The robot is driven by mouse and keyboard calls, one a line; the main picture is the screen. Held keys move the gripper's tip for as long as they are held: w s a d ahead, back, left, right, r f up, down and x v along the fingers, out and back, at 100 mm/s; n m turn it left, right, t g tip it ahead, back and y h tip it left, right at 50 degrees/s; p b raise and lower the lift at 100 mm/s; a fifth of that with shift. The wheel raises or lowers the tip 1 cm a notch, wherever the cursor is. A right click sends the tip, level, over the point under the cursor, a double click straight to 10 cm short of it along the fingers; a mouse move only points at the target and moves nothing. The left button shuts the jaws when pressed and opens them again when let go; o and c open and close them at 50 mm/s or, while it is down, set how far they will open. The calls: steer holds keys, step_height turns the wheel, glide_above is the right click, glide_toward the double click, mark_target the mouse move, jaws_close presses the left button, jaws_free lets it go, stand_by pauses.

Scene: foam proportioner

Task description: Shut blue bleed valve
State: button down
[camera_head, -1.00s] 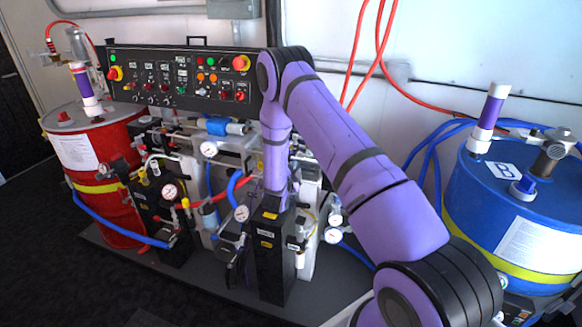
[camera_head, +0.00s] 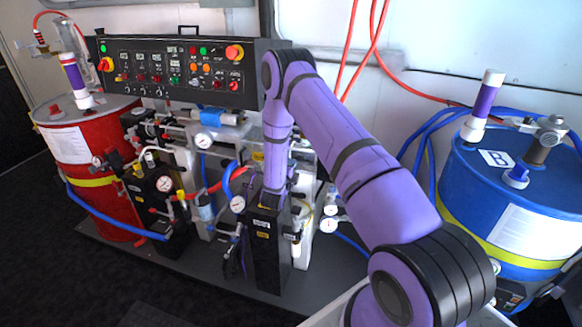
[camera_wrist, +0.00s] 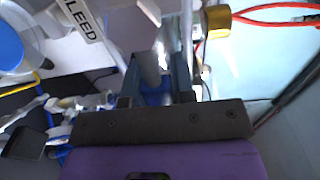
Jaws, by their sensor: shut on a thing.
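In the wrist view my gripper (camera_wrist: 155,82) has its two dark fingers close around a small blue part, the blue bleed valve (camera_wrist: 156,98). Only a little blue shows between the fingers; the handle's angle cannot be told. A white tag reading "BLEED" (camera_wrist: 83,20) is just up and left of the fingers. In the head view my purple arm reaches down behind a black block at the middle of the machine, and the fingertips and valve are hidden there.
The black block (camera_head: 268,250) and several gauges (camera_head: 329,225) crowd the arm's end. A control panel (camera_head: 180,72) stands behind. A red drum (camera_head: 112,150) is at left, a blue drum (camera_head: 470,200) at right. Red hose (camera_wrist: 270,20) passes beside the gripper.

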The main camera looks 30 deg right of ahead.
stand_by(0.3)
steer(key=c, duration=1)
jaws_free()
steer(key=shift+o, duration=0.2)
steer(key=shift+a, duration=0.1)
steer(key=v, duration=1)
steer(key=shift+s+a, duration=0.25)
steer(key=shift+s, duration=0.05)
